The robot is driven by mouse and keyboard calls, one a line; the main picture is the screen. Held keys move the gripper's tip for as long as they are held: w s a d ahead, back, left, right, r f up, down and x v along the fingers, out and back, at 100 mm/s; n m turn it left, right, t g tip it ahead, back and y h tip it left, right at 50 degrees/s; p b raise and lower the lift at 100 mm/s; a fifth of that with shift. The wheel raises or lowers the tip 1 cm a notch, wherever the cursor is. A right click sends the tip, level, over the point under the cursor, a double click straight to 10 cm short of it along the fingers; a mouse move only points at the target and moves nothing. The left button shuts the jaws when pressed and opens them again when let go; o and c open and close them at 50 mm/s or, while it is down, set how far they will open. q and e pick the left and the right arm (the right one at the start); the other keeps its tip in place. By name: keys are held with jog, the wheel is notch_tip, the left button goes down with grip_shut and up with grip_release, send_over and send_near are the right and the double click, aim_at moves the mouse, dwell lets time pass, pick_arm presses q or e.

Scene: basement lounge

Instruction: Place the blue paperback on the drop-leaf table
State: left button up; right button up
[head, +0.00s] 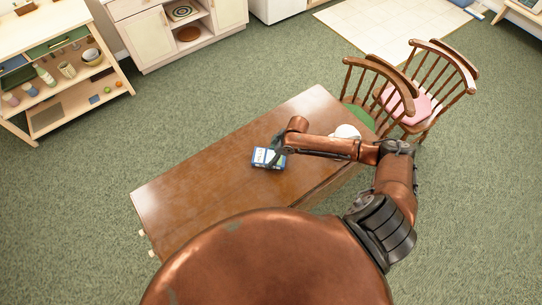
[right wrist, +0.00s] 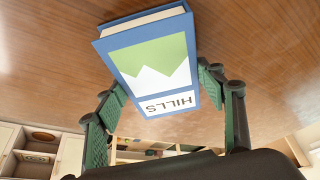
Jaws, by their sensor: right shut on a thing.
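The blue paperback (head: 267,159) is over the brown drop-leaf table (head: 200,178) in the head view, near the middle of the top. The table top (right wrist: 45,55) lies behind the book there. I cannot tell whether the book touches the wood. My left gripper is not in view.
A white rounded object (head: 346,131) is at the table's right part, partly behind my right arm. Two wooden chairs (head: 375,85) (head: 440,75) stand at the far right. The left part of the table top is bare. A shelf unit (head: 70,80) stands at the upper left.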

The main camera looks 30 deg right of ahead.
jog(key=o, duration=1.3)
jog(key=v, duration=1.2)
